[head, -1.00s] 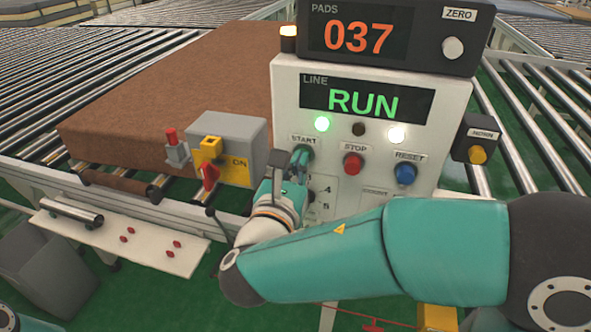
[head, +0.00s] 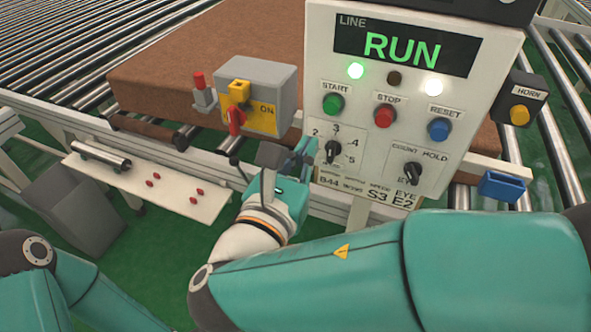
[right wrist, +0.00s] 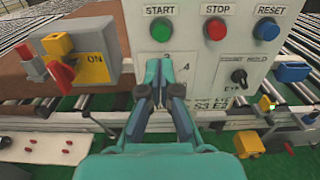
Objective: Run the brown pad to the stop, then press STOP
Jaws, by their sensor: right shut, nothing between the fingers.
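The brown pad (head: 180,62) lies flat on the conveyor rollers, behind the control panel. A brown part of it also shows at the panel's right edge. The panel (head: 320,55) reads RUN in green, with the green and white lamps lit. The red STOP button (head: 384,117) sits between the green START button (head: 333,104) and the blue RESET button (head: 438,129). My right gripper (head: 304,153) is shut and empty, below START and beside the selector knob (head: 332,151). In the right wrist view its tips (right wrist: 158,68) are below START, left of STOP (right wrist: 216,29). My left gripper is out of view.
A grey and yellow ON switch box (head: 266,98) with a red handle stands left of the panel. A HORN box (head: 520,103) is at its right. A white shelf (head: 140,185) and grey bin (head: 75,208) are lower left.

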